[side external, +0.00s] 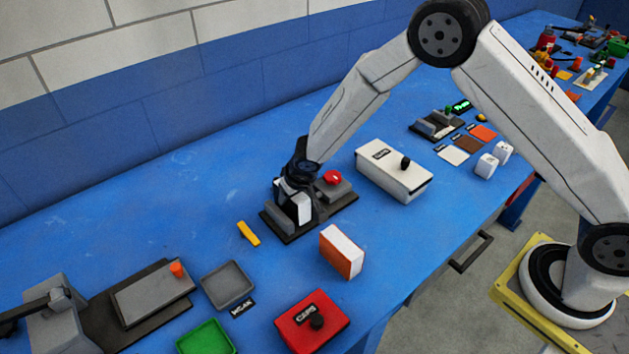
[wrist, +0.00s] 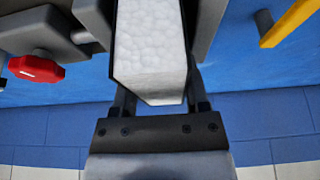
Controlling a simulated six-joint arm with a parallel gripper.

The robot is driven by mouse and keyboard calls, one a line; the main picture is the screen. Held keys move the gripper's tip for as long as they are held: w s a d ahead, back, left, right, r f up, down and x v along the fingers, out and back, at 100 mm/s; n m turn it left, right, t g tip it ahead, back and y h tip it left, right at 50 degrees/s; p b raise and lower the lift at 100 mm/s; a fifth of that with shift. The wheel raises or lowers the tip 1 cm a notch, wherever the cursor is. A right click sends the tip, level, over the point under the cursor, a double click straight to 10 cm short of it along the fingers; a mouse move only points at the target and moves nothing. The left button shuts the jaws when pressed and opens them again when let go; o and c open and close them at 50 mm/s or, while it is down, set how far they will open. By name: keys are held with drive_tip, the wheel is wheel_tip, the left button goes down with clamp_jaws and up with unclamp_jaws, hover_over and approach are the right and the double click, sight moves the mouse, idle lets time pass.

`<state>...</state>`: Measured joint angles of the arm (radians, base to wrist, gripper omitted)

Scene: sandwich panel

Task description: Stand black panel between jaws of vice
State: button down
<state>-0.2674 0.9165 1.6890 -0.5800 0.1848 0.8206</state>
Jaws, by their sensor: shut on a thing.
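The grey vice (side external: 340,196) stands on a dark base in the middle of the blue bench; its red knob (side external: 332,178) also shows in the wrist view (wrist: 36,69). My gripper (side external: 297,180) points down over the vice's left part, shut on the black panel. The panel (wrist: 152,52) shows a white foam edge with a thin black face. In the side view its pale edge (side external: 300,207) stands roughly upright. In the wrist view it lies between a grey jaw on the left (wrist: 88,20) and one on the right (wrist: 203,28). Its lower edge and seating are hidden.
A yellow tool (side external: 248,234) lies left of the vice. An orange-and-white panel (side external: 341,252) stands in front. A white box (side external: 393,172) is to the right, a red box (side external: 312,319) at the front. A grey tray (side external: 228,284) lies front left. The bench behind is clear.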

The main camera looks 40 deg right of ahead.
drive_tip(key=shift+f, duration=0.35)
idle(0.4)
unclamp_jaws()
idle(0.4)
drive_tip(key=shift+r, duration=0.1)
drive_tip(key=shift+r, duration=4.15)
